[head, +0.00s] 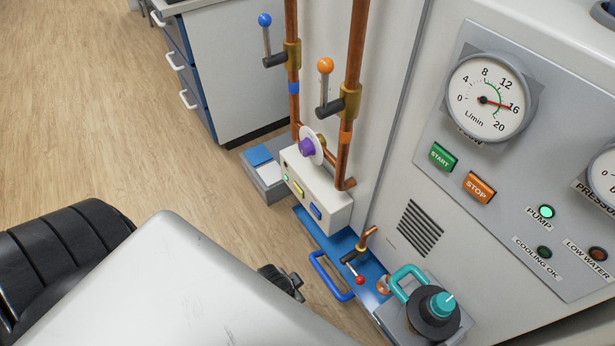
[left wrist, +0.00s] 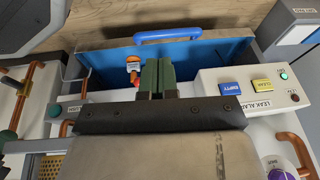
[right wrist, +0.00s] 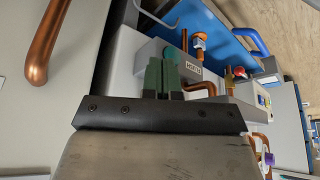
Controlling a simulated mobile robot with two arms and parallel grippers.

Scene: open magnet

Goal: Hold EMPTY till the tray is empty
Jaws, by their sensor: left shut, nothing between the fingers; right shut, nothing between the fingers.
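The leak alarm box (head: 316,185) is white and sits by the copper pipes. In the left wrist view its blue EMPTY button (left wrist: 229,88) is beside a yellow button (left wrist: 261,84). The blue button (head: 315,211) also shows in the head view. The blue tray (left wrist: 205,52) lies below with its handle (left wrist: 168,36); I cannot tell whether it holds liquid. My left gripper (left wrist: 158,78) is shut and empty over the tray, left of EMPTY and apart from it. My right gripper (right wrist: 162,76) is shut and empty by a grey labelled box (right wrist: 190,65).
A green light (left wrist: 284,77) is lit on the alarm box. A red-tipped lever (head: 358,279) and a teal-handled black vessel (head: 433,312) stand near the tray. Copper pipes (head: 352,95) rise behind the box. The panel's PUMP lamp (head: 546,212) is lit green. Wooden floor (head: 100,120) is clear at left.

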